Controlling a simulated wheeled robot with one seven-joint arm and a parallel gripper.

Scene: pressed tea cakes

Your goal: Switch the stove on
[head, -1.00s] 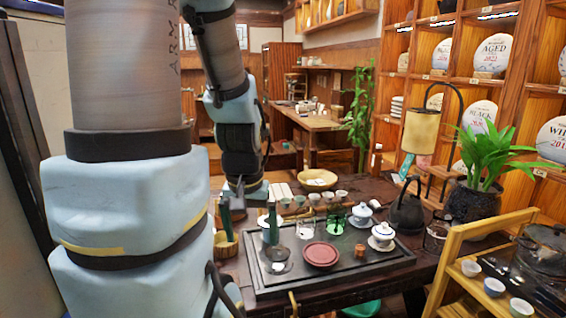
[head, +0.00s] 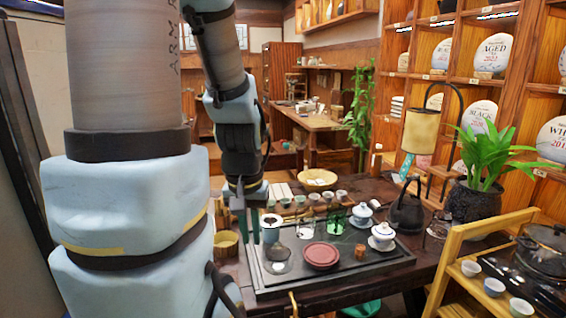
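A black stove or cooker (head: 541,250) with a dark lid stands at the right edge, partly cut off by the frame; its switch cannot be made out. My gripper (head: 247,238) points down over the left end of the tea table, far to the left of the stove. Its two dark green fingers show close together, one partly in front of the other, so their gap cannot be judged. I see nothing held between them.
A dark tea tray (head: 385,262) holds a red round dish (head: 320,256), lidded cups and glasses. A black kettle (head: 407,212), a lamp (head: 420,135) and a potted plant (head: 478,200) stand behind. A wooden rack (head: 447,270) with small cups stands before the stove.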

